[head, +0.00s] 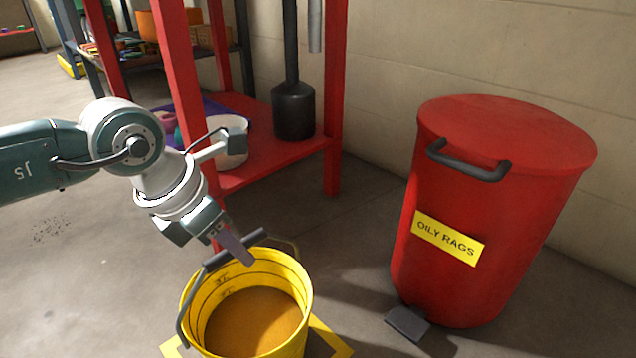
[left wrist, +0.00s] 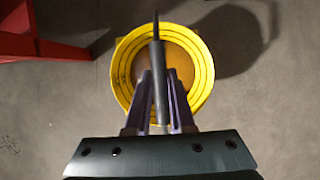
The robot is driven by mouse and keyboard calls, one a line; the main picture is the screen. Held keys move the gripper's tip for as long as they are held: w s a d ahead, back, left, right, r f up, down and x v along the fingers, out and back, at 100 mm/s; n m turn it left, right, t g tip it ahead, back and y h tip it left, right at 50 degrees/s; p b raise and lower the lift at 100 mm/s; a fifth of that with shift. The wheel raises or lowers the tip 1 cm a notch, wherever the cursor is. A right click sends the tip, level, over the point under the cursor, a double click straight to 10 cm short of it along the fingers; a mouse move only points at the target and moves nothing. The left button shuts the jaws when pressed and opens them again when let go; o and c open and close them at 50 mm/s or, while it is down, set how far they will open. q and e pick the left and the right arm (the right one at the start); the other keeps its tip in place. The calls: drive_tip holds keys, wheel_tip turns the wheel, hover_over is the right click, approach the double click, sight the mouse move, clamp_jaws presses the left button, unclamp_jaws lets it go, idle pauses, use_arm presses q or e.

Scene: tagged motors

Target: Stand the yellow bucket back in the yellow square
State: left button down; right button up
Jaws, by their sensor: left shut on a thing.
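The yellow bucket (head: 297,272) is upright at the bottom of the head view, with brown contents inside. My left gripper (head: 236,248) is shut on the dark grip of its raised wire handle, above the rim. In the left wrist view the bucket (left wrist: 206,72) is seen from above, with the handle grip (left wrist: 158,85) between the fingers. Parts of the yellow square (head: 331,340) show on the floor on both sides of the bucket. The bucket hides most of the square and its own base, so I cannot tell whether it touches the floor. My right gripper is not in view.
A red bin labelled OILY RAGS (head: 480,215) with a grey pedal (head: 407,323) stands to the right. A red rack (head: 290,152) holds a dark cylinder (head: 294,110) and a white tub (head: 232,150) behind the bucket. The floor at left is clear.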

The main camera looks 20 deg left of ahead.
use_arm(q)
drive_tip(key=shift+w+r, duration=0.2)
drive_tip(key=shift+r, duration=0.1)
